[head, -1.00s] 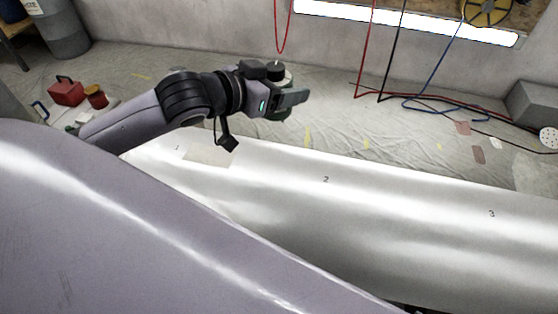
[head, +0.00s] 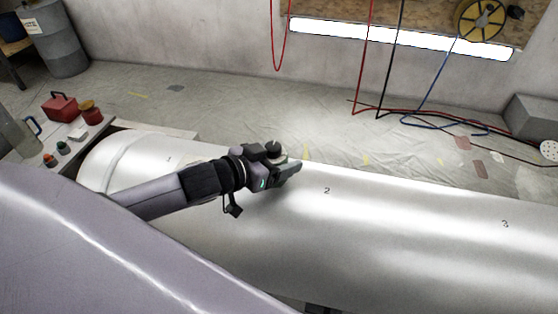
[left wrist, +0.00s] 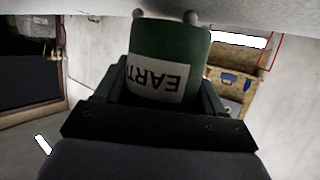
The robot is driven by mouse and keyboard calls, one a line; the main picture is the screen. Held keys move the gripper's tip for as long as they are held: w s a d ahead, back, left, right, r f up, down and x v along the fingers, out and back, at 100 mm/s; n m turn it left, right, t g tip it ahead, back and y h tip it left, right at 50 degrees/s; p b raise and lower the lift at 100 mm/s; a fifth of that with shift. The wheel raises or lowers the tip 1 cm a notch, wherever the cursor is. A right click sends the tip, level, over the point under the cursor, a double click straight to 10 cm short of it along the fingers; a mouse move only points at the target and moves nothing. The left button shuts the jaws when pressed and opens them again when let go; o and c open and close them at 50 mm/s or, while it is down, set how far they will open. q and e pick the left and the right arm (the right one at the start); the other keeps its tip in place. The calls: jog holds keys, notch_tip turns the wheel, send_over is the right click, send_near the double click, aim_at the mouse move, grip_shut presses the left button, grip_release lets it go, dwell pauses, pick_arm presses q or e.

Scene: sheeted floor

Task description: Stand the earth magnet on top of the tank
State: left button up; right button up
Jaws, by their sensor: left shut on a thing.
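The tank (head: 400,226) is a long silver cylinder lying across the head view, marked 1, 2 and 3. The earth magnet is a green cylinder (left wrist: 172,50) with a white label reading "EART", upside down in the left wrist view. Its dark top (head: 273,147) shows in the head view, the rest mostly behind my gripper. My left gripper (head: 284,169) is shut on the magnet, over the tank's upper far side between 1 and 2. In the left wrist view the magnet's small round feet are close to the pale tank surface; I cannot tell whether they touch. My right gripper is out of view.
A red toolbox (head: 60,106), a red pot (head: 90,113) and small items stand at the left, beyond the tank's end. A grey drum (head: 57,45) stands by the wall. Hoses hang over the sheeted floor (head: 210,95). The tank top near 3 is clear.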

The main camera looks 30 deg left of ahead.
pick_arm(q)
jog(key=shift+f, duration=0.1)
jog(key=o, duration=1.3)
jog(key=shift+r, duration=0.2)
jog(key=p+v, duration=0.2)
jog(key=v, duration=1)
jog(key=shift+f, duration=0.1)
